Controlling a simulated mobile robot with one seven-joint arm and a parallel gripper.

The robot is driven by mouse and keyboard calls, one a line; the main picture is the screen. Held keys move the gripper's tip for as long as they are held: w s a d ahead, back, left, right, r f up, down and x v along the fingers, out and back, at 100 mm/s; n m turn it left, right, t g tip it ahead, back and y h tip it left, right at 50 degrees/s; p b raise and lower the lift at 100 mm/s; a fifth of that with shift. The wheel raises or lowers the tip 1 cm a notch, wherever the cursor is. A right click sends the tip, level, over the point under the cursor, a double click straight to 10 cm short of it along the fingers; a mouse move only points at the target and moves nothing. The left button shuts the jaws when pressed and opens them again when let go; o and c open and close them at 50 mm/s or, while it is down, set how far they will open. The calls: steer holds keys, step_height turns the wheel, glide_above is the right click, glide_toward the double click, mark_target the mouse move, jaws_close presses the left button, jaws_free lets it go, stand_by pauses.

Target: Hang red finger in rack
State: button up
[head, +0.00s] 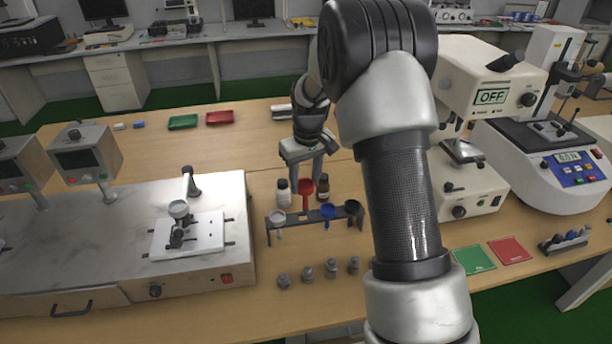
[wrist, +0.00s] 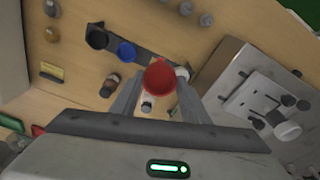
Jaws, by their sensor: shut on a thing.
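The red finger (head: 306,187), a red cup-shaped piece, is between the fingertips of my gripper (head: 307,177). In the wrist view the red finger (wrist: 159,75) shows its round top between the fingers of my gripper (wrist: 157,92), which is shut on it. The dark rack (head: 292,219) stands on the table just in front of and below it; it also shows in the wrist view (wrist: 150,58). A whitish finger (head: 278,218) hangs at its left, a blue finger (head: 327,212) right of the middle and a black finger (head: 352,207) at its right end. The red finger's lower end is unclear.
Two small bottles (head: 283,192) (head: 323,187) stand just behind the rack. Several grey weights (head: 307,272) stand in front of it. A steel hot-plate-like bench unit (head: 215,265) is at left. White instruments (head: 470,190) stand at right, beside green and red mats (head: 473,260).

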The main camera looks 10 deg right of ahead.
steer(key=w+f+n+b, duration=0.1)
steer(key=w+f, duration=0.3)
steer(key=f, duration=0.1)
steer(key=shift+w+d+f+b, duration=0.15)
steer(key=shift+w+f+b, duration=0.05)
steer(key=shift+f+b, duration=0.2)
stand_by(0.8)
steer(key=shift+f+b, duration=1.45)
steer(key=shift+f, duration=0.7)
steer(key=shift+f+b, duration=1.2)
steer(key=shift+f, duration=0.5)
